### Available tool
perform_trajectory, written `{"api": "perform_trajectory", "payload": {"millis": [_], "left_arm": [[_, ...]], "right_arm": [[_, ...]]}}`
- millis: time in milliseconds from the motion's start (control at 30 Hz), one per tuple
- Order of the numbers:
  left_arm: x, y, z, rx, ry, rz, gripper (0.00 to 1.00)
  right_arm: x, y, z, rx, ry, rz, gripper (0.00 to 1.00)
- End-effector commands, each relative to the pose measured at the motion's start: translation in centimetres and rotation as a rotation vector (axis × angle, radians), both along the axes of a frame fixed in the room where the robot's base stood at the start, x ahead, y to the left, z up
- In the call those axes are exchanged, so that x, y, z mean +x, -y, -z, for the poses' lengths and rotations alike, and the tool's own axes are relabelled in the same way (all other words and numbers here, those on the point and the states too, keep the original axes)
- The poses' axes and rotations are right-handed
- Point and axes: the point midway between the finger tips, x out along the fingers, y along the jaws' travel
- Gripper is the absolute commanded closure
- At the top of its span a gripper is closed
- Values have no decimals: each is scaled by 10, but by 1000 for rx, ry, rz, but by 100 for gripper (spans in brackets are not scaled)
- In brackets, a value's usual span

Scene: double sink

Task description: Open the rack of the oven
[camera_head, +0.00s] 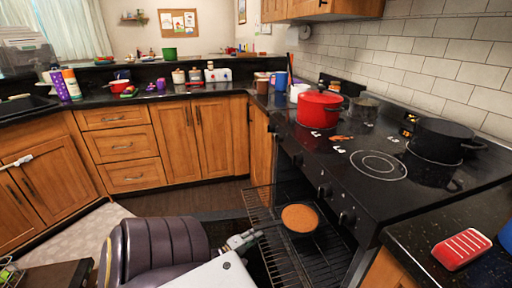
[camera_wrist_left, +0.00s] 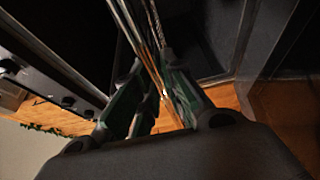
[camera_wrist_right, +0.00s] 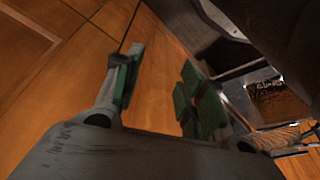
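The oven (camera_head: 330,200) stands at the right under the black cooktop, with its front open. Its wire rack (camera_head: 262,205) extends out of the oven over the floor. A round pan with a brown top (camera_head: 300,218) sits on it. My left gripper (camera_head: 246,240) is at the rack's outer, left edge. In the left wrist view the rack wires (camera_wrist_left: 140,40) pass between its fingers (camera_wrist_left: 158,92), which look closed on them. My right gripper (camera_wrist_right: 155,80) is open and empty before a wooden cabinet front in the right wrist view; I cannot pick it out in the head view.
A red pot (camera_head: 318,110) and a black pot (camera_head: 440,140) stand on the cooktop. A red sponge-like item (camera_head: 461,249) lies on the right counter. Wooden cabinets (camera_head: 200,135) line the back.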

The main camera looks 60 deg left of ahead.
Motion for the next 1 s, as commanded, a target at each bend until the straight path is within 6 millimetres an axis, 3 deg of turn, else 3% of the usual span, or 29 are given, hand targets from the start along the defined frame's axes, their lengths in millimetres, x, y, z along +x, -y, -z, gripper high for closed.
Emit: {"api": "perform_trajectory", "payload": {"millis": [567, 1000], "left_arm": [[-5, 1, 0, -3, 1, 0, 80], [-42, 5, 1, -2, -2, 0, 80]], "right_arm": [[2, 0, -2, -1, 4, -2, 60], [1, 0, -2, 0, 3, -2, 60]]}}
